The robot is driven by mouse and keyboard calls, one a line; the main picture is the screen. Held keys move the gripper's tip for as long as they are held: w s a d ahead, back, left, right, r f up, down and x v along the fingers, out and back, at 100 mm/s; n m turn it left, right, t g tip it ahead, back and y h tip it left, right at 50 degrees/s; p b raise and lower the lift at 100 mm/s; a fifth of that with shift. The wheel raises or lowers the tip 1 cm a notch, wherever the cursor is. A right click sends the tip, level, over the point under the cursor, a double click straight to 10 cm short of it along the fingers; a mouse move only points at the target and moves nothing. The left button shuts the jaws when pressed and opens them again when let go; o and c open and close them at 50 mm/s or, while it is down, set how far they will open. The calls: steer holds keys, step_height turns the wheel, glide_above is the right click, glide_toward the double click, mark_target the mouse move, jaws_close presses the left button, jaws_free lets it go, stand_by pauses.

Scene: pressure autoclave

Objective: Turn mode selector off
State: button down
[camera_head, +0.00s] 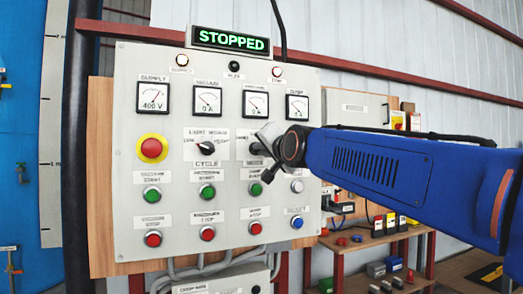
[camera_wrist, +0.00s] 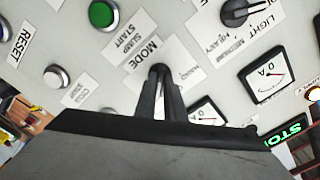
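The mode selector (camera_head: 257,148) is a dark rotary knob on the grey control panel, right of the similar cycle selector. My gripper (camera_head: 265,146) reaches it from the right and covers much of it and its label in the head view. In the wrist view, the "MODE" label (camera_wrist: 145,52) shows beside the fingertips. My gripper (camera_wrist: 160,80) has its two dark fingers close together, with a thin gap between them, and their tips meet at the knob. They appear shut on it. The knob's pointer direction is hidden by the fingers.
The cycle selector (camera_head: 205,148) and red emergency stop (camera_head: 151,148) lie to the left. Green, red, white and blue buttons fill the rows below, and gauges sit above. The lit sign (camera_head: 231,41) reads "STOPPED". A shelf with boxes (camera_head: 384,222) stands at right.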

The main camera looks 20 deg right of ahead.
steer(key=shift+n, duration=0.3)
steer(key=n, duration=0.9)
steer(key=shift+f, duration=0.1)
stand_by(0.4)
steer(key=c, duration=1.8)
jaws_free()
steer(key=shift+c, duration=0.2)
steer(key=shift+s, duration=0.1)
steer(key=s, duration=1.7)
steer(key=shift+s, duration=0.15)
